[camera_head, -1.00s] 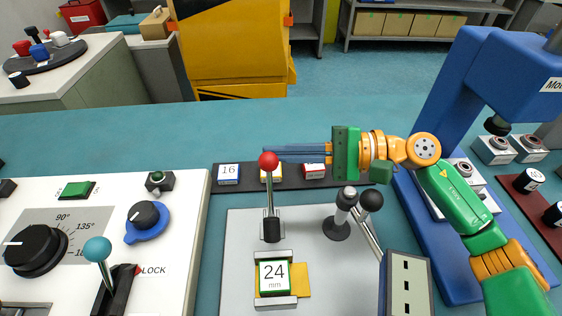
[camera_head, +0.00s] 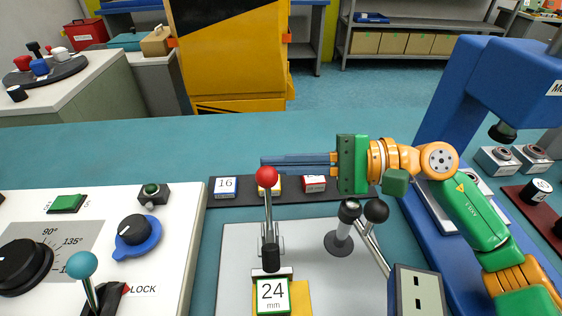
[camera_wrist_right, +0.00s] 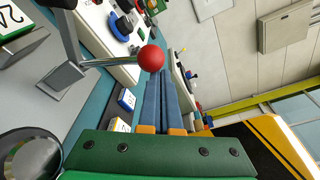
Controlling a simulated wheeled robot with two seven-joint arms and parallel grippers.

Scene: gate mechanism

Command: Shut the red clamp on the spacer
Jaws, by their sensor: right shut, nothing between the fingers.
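The red clamp's lever, with its red ball knob (camera_head: 267,177), stands nearly upright on the grey plate. Its black sleeve (camera_head: 271,257) is just behind the spacer (camera_head: 272,296), a green-edged block with a white "24 mm" face. The spacer is partly cut off by the lower picture edge. My right gripper (camera_head: 263,162) is shut and empty, its blue fingers pointing left just behind and above the knob. In the right wrist view the red knob (camera_wrist_right: 151,58) shows beside the fingertips; contact cannot be told. My left gripper is out of view.
A dark rack (camera_head: 245,195) with "16" and other labelled blocks lies behind the plate. A black-ball lever (camera_head: 376,210) stands right of the clamp. A control panel (camera_head: 170,240) with a teal-knobbed lever is at left, a blue press (camera_head: 480,90) at right.

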